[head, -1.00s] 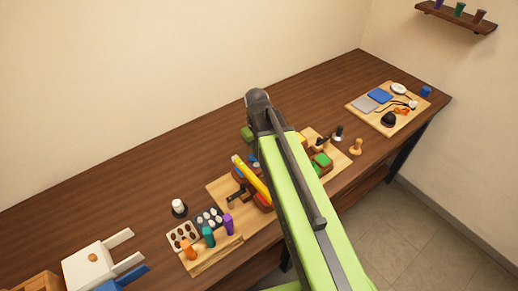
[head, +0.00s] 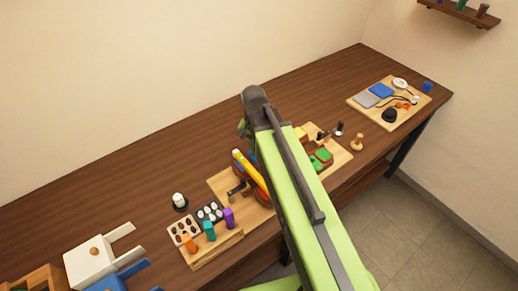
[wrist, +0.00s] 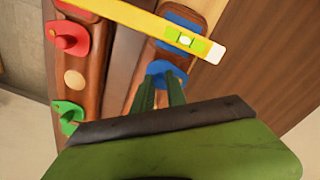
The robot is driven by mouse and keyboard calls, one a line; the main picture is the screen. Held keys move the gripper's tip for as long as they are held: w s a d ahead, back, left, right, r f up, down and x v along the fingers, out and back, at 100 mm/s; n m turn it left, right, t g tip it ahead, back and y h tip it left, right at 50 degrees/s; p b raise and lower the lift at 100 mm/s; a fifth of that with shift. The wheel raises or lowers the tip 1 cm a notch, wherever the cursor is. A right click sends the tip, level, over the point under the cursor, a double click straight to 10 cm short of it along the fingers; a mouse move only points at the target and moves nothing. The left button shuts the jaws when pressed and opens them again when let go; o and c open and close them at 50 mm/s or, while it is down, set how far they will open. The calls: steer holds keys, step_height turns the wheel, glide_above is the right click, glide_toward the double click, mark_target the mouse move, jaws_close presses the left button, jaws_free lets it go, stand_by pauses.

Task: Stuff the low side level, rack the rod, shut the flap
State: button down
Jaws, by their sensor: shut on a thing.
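The yellow level (wrist: 140,20) lies across two brown padded sides in the wrist view; its green vial (wrist: 185,40) shows a pale bubble. It also shows in the head view (head: 250,172), left of my arm. My gripper (wrist: 160,82) is shut on a blue tab (wrist: 166,70) on the right-hand side piece, just below the level. A red tab (wrist: 68,36) and a green tab (wrist: 68,115) sit on the left-hand piece. In the head view my arm hides the fingertips and part of the saddle. I cannot tell which item is the rod.
A pale tray (head: 172,229) of brown pieces and a dark tray of white pieces (head: 209,213) stand at front left, with orange (head: 188,243), teal (head: 209,230) and purple (head: 229,217) pegs. A board (head: 362,113) with small items lies at right. The back of the table is clear.

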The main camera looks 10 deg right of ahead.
steer(key=shift+s+a+m, duration=0.1)
steer(key=shift+a+m, duration=0.1)
steer(key=shift+m, duration=0.5)
steer(key=c, duration=1.3)
jaws_free()
steer(key=shift+c, duration=0.2)
step_height(320, 180, up, 17)
steer(key=p, duration=1.7)
steer(key=shift+w+a+r, duration=0.2)
steer(key=shift+w+a, duration=0.1)
steer(key=shift+a, duration=0.05)
